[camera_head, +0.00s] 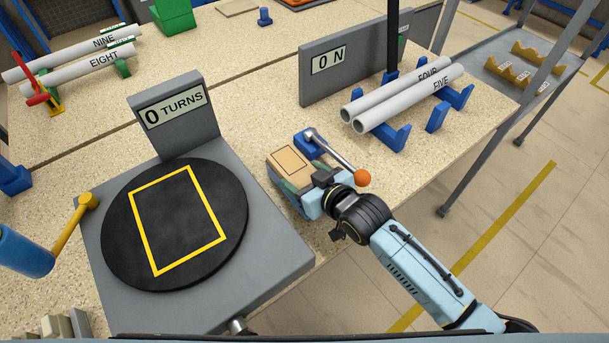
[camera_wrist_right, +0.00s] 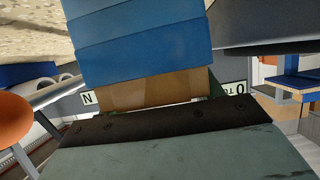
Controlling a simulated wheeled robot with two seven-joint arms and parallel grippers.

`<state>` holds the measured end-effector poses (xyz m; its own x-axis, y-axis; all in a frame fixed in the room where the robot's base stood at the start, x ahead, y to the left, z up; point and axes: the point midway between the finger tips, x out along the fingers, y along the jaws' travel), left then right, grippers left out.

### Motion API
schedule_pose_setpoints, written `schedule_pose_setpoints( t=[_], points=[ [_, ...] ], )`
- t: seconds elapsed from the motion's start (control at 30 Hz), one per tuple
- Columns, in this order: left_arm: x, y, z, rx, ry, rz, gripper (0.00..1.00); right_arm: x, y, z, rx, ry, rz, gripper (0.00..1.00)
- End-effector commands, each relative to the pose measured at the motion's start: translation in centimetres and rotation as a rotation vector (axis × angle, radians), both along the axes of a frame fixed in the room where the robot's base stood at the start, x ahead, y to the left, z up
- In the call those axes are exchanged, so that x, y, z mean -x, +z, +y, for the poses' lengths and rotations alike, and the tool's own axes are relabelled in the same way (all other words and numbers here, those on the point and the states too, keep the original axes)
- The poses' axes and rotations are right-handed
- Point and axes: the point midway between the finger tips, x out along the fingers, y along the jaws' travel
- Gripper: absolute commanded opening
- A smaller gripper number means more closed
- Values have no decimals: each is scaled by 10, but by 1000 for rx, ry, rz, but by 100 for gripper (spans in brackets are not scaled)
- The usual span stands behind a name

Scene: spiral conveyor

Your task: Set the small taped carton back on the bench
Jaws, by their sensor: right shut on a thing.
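The small taped carton (camera_head: 290,158) is brown with a paler panel on top. It is at the front part of the bench (camera_head: 262,128), between the turntable and the blue lever base. My right gripper (camera_head: 296,182) is shut on it. My left gripper is not in view.
A black turntable (camera_head: 120,240) with a yellow outlined rectangle stands left, below a "0 TURNS" sign (camera_head: 172,108). A lever with an orange knob (camera_head: 362,177) is close beside my right gripper. Pipes marked FOUR and FIVE (camera_head: 405,100) rest on blue cradles behind.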

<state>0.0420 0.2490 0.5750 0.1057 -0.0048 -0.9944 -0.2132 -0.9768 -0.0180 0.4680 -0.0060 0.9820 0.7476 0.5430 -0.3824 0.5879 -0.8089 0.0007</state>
Motion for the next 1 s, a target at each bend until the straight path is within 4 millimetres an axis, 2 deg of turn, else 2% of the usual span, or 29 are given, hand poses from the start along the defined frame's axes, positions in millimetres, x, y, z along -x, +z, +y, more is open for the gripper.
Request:
schedule_pose_setpoints(
  t=[0.07, 0.1, 0.27, 0.67, 1.0],
  points=[
    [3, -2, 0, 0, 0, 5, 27, -1, -1, 0, -2, 0, -3, 25],
    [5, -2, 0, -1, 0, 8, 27, 0, -3, 0, 0, 0, 0, 67],
    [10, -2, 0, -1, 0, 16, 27, 0, -3, 0, 0, 0, 0, 87],
    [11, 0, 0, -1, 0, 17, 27, 3, 3, -3, 0, 0, 0, 87],
    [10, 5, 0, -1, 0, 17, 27, 48, 25, -35, 0, 1, 2, 87]
  ],
)
